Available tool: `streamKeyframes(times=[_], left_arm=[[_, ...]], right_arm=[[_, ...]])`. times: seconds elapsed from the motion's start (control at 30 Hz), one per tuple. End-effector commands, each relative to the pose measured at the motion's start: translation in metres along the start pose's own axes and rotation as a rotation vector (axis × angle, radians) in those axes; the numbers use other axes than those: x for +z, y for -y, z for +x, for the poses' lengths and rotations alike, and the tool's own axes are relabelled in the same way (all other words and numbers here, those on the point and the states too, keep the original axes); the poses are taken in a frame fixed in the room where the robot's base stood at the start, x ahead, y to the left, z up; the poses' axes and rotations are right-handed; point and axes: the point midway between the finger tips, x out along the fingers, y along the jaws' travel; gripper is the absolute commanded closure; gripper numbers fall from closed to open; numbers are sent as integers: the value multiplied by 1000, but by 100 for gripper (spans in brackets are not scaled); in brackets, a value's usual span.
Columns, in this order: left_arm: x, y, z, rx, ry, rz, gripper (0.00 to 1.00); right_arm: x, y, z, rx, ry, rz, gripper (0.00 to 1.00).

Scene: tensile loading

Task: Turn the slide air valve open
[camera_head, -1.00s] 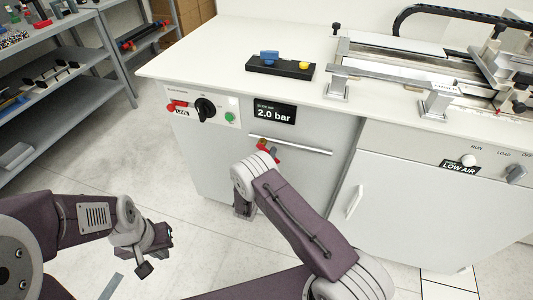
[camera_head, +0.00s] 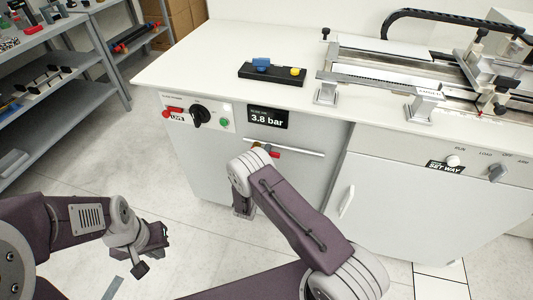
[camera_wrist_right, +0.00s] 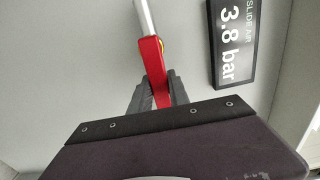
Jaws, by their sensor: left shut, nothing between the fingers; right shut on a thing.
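The slide air valve's red lever (camera_wrist_right: 152,58) stands out from the grey cabinet front in the right wrist view. My right gripper (camera_wrist_right: 157,92) is shut on the lever's lower end. In the head view a bit of the red lever (camera_head: 274,154) shows beside my right wrist, with brass beside it; the right fingers are hidden there. The slide air display (camera_head: 268,117) above it reads 3.8 bar, also in the right wrist view (camera_wrist_right: 237,45). My left gripper (camera_head: 152,250) is shut and empty, low over the floor, away from the cabinet.
A label (camera_head: 445,167) on the right cabinet reads SET WAY. A shelf rack (camera_head: 60,75) stands left.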

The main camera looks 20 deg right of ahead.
Motion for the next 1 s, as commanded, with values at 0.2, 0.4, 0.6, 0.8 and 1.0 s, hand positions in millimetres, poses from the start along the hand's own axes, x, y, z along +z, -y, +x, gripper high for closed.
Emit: streamKeyframes(times=[0.2, 0.4, 0.6, 0.8, 1.0], left_arm=[[0, 0, -2, 0, 0, 0, 100], [0, 0, -2, 0, 0, 0, 100], [0, 0, -2, 0, 0, 0, 100], [0, 0, -2, 0, 0, 0, 100], [0, 0, -2, 0, 0, 0, 100]], right_arm=[[0, 1, 0, 3, 0, -42, 100], [0, 1, 0, 3, 0, -49, 100], [0, 1, 0, 2, 0, -49, 100], [0, 1, 0, 2, 0, -47, 56], [0, 2, 0, 1, 0, -45, 56]])
